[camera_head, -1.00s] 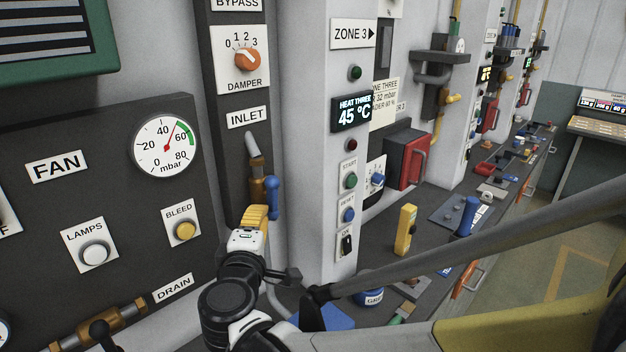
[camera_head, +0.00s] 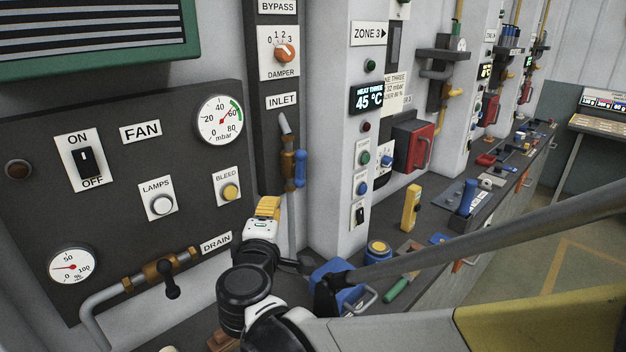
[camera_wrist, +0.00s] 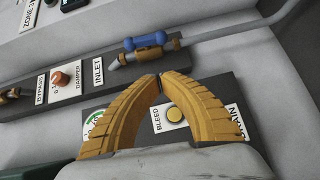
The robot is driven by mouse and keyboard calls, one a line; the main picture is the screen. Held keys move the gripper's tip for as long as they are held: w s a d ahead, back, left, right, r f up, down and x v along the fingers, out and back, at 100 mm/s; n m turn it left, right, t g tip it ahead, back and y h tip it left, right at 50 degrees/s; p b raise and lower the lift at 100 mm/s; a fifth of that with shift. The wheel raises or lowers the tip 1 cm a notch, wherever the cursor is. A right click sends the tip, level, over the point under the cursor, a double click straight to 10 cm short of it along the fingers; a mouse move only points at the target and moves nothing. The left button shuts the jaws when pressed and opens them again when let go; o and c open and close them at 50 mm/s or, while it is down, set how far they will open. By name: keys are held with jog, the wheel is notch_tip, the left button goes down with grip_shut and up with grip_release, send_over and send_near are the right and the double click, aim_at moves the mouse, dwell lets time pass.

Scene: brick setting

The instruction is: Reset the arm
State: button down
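My gripper (camera_head: 268,207) has ribbed yellow fingers and a white body. In the head view it points up and away, in front of the grey column beneath the INLET label, below the blue-handled inlet valve (camera_head: 300,168). In the wrist view the two curved fingers (camera_wrist: 160,80) meet at their tips with nothing between them. Behind them lie the BLEED button (camera_wrist: 174,115) and, further up, the inlet valve (camera_wrist: 150,41). I see no contact between the fingers and the panel.
The dark FAN panel (camera_head: 110,230) with switch, buttons and gauges fills the left. The drain valve (camera_head: 165,270) juts out low. A blue box (camera_head: 345,297), a yellow-topped blue button (camera_head: 377,250) and a yellow upright handle (camera_head: 411,208) stand on the bench. Floor shows at far right.

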jog(key=s+d+f+m+g+h, duration=0.1)
jog(key=d+f+m+g, duration=0.15)
jog(key=d, duration=0.55)
jog(key=s+d+f+m+g+h+b, duration=0.1)
jog(key=d+m+h, duration=0.15)
jog(key=d, duration=0.45)
jog(key=s+d+f+m+g+h, duration=0.1)
jog(key=s+d+f+m+g, duration=0.15)
jog(key=d, duration=0.55)
jog(key=s+d+f+m+g+y, duration=0.1)
jog(key=s+d+f+m, duration=0.1)
jog(key=s, duration=0.3)
jog(key=s+d+f+m+g+y+b, duration=0.1)
jog(key=s+d+f+m, duration=0.2)
jog(key=s+d+m, duration=0.1)
jog(key=s+d+f+m+g+y, duration=0.1)
jog(key=s+d+f+m+g, duration=0.1)
jog(key=s, duration=0.6)
jog(key=shift+d+f+m+b, duration=0.4)
jog(key=shift+d+m, duration=0.35)
jog(key=shift+m, duration=0.5)
jog(key=shift+y, duration=0.25)
